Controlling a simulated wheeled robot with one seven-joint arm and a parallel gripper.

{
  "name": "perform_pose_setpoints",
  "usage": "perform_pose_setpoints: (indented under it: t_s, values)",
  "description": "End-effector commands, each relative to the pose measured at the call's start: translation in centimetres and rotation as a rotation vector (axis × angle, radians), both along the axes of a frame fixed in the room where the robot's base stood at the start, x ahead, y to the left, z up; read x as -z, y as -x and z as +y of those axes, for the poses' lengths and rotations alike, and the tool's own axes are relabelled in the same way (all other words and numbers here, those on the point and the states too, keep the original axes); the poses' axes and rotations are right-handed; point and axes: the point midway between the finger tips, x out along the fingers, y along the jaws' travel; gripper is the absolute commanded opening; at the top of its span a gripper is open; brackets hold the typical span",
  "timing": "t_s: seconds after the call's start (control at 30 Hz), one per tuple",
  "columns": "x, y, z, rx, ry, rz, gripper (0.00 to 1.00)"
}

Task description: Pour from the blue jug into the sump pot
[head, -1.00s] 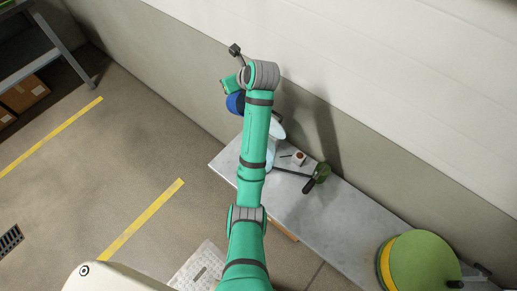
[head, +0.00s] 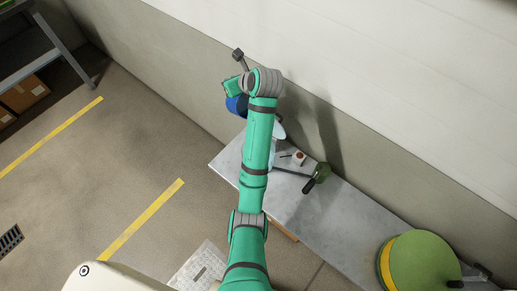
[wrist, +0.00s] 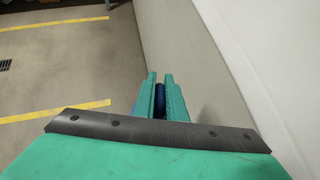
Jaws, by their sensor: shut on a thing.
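The blue jug (head: 236,104) shows in the head view at the upper left of my forearm, high by the wall end of the bench, partly hidden by my arm. My gripper (wrist: 160,80) is shut on it; a dark blue part of the jug (wrist: 160,94) shows between the fingers in the wrist view. A pale blue-white vessel (head: 279,132), which may be the sump pot, is mostly hidden behind my forearm just right of the jug. I cannot see the jug's mouth, its contents or whether anything flows.
The grey bench (head: 330,215) runs along the wall. Floor left of the bench is clear.

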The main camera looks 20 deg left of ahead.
Motion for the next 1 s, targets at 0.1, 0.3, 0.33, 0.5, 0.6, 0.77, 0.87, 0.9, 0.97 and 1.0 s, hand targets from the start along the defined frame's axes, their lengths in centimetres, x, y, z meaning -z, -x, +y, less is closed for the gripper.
perform_pose_setpoints:
  t_s: [0.1, 0.3, 0.33, 0.5, 0.6, 0.77, 0.87, 0.9, 0.97, 1.0]
  values:
    - [-0.1, -0.01, -0.04, 0.001, -0.007, -0.006, 0.0]
    - [-0.15, 0.01, -0.1, 0.001, -0.015, -0.013, 0.0]
    - [-0.15, 0.02, -0.11, 0.002, -0.016, -0.014, 0.0]
    - [-0.21, 0.08, -0.17, 0.001, -0.027, -0.022, 0.0]
    - [-0.27, 0.11, -0.21, 0.001, -0.035, -0.029, 0.0]
    - [-0.32, 0.15, -0.26, 0.001, -0.043, -0.035, 0.0]
    - [-0.3, 0.17, -0.29, 0.001, -0.046, -0.037, 0.0]
    - [-0.3, 0.18, -0.3, 0.001, -0.047, -0.038, 0.0]
    - [-0.3, 0.19, -0.31, 0.0, -0.048, -0.04, 0.0]
    - [-0.31, 0.21, -0.31, 0.0, -0.049, -0.041, 0.0]
